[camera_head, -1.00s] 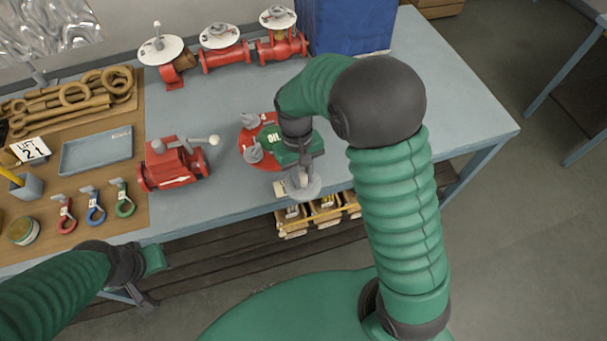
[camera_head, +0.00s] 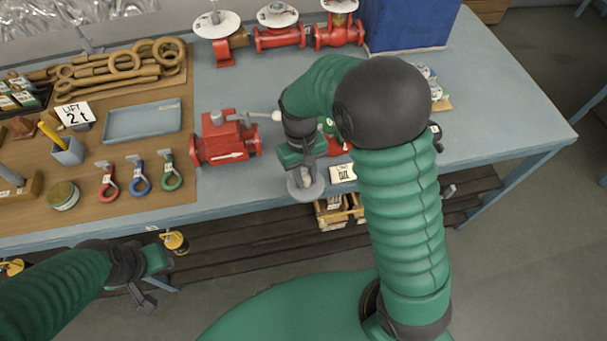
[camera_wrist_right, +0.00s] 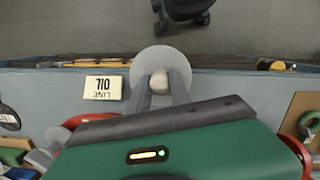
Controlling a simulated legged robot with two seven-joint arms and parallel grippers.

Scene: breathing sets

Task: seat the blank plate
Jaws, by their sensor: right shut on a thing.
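The blank plate (camera_head: 313,190) is a light grey disc with a round knob. My right gripper (camera_head: 302,176) is shut on the knob and holds the plate near the bench's front edge. In the right wrist view the plate (camera_wrist_right: 160,57) sits beyond the two fingers (camera_wrist_right: 160,88), with the pale knob between them. A red valve (camera_head: 225,142) with a white arrow and a lever lies left of this gripper. Red parts (camera_head: 332,138) behind my right arm are mostly hidden. My left gripper (camera_head: 148,300) hangs in front of the bench, its fingers too unclear to judge.
An OIL card (camera_head: 342,173) lies at the bench front, right of the plate. Red, blue and green shackles (camera_head: 140,180) and a blue tray (camera_head: 143,121) are on the left. Red pipe pieces with discs (camera_head: 280,38) and a blue box (camera_head: 410,22) stand behind. The right end of the bench is clear.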

